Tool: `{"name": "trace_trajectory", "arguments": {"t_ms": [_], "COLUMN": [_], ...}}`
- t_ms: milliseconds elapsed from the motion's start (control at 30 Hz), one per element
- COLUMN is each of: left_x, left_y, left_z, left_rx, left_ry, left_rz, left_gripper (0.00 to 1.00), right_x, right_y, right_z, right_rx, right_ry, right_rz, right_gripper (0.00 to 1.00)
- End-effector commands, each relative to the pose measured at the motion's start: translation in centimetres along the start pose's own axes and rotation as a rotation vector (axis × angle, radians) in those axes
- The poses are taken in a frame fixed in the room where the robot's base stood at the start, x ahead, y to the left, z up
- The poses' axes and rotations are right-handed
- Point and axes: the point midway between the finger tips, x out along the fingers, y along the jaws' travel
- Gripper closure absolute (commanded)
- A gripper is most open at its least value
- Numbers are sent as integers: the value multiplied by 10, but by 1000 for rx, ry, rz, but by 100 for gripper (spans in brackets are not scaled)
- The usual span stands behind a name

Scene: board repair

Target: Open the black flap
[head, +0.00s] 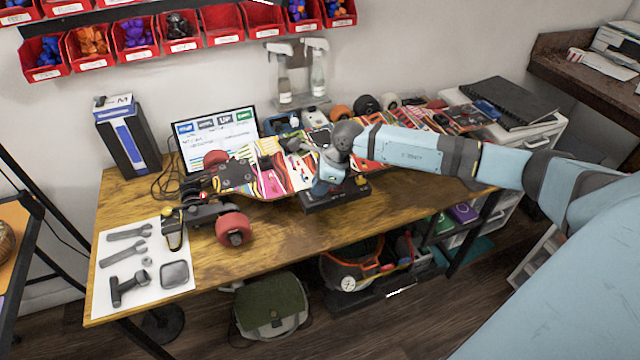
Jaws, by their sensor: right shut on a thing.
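My right gripper (322,186) reaches in from the right and points down at the middle of a colourful skateboard (270,170). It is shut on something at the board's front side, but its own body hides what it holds. A black, box-like part (345,196) shows just below the gripper, under the board. I cannot tell whether this is the black flap or a stand, nor whether any flap is open. My left gripper is not in view.
The skateboard lies across the wooden table (290,232), with a red wheel (233,228) at its left front. A white sheet with grey tools (130,255) lies at the left. A screen (215,135) and spray bottles (317,75) stand behind. The table's front middle is clear.

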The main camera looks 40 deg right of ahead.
Motion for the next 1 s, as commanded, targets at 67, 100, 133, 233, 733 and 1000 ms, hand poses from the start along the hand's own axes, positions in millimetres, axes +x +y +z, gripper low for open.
{"name": "trace_trajectory", "arguments": {"t_ms": [67,100,133,233,733,1000], "left_x": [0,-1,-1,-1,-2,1], "left_y": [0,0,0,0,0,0], "left_z": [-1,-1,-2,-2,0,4], "left_rx": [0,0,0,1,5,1], "left_ry": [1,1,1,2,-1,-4], "left_rz": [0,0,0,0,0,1], "left_gripper": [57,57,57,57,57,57], "right_x": [-1,-1,-1,-3,-6,-4], "right_y": [0,0,0,1,8,12], "right_z": [1,2,2,4,26,39], "right_rx": [-2,-2,-3,-10,-69,-106], "right_ry": [6,11,17,48,413,651], "right_rz": [-3,-6,-8,-20,-162,-255], "right_gripper": [100,100,100,100,100,100]}}
